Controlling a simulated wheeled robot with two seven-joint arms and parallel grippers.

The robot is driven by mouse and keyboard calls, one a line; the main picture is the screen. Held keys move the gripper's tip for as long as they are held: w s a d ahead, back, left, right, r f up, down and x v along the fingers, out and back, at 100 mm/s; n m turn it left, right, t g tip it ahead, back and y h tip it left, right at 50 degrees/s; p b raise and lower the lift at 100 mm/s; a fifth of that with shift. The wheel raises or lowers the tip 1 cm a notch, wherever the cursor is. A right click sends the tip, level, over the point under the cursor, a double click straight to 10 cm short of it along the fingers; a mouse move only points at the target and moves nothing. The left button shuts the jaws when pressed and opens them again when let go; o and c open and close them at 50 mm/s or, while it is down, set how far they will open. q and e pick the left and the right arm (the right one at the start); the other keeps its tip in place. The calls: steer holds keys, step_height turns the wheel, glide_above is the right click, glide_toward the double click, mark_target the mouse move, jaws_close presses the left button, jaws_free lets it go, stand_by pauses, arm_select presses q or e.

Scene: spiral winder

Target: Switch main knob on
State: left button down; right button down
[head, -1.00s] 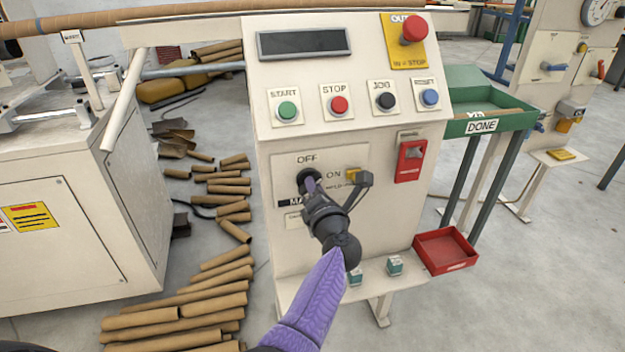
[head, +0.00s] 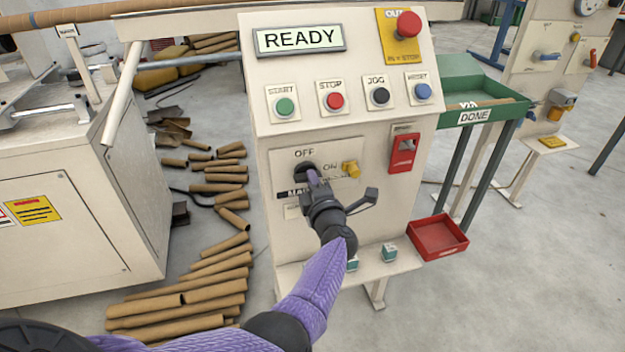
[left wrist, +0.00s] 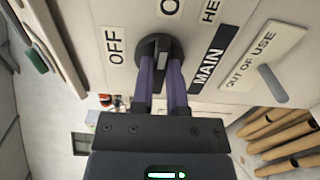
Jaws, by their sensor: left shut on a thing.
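The main knob (left wrist: 158,58) is a black rotary knob on the front of the cream control cabinet, between the OFF and ON labels; it also shows in the head view (head: 303,171). My left gripper (head: 313,178) reaches it from the front, and its two purple fingers (left wrist: 160,85) are shut on the knob in the left wrist view. The knob is partly hidden by the fingers in the head view. The display (head: 299,39) at the top of the cabinet is lit and reads READY. My right gripper is not in view.
Above the knob are the START (head: 285,107), STOP (head: 335,101), JOG (head: 380,96) and RESET (head: 423,91) buttons and a red emergency button (head: 408,24). A yellow part (head: 351,169) sits right of the knob. Cardboard tubes (head: 190,304) lie on the floor at left.

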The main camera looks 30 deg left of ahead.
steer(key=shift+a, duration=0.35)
arm_select(q)
steer(key=c, duration=0.6)
jaws_free()
steer(key=shift+c, duration=0.2)
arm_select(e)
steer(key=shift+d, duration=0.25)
arm_select(q)
steer(key=p+v, duration=0.4)
steer(key=v, duration=0.6)
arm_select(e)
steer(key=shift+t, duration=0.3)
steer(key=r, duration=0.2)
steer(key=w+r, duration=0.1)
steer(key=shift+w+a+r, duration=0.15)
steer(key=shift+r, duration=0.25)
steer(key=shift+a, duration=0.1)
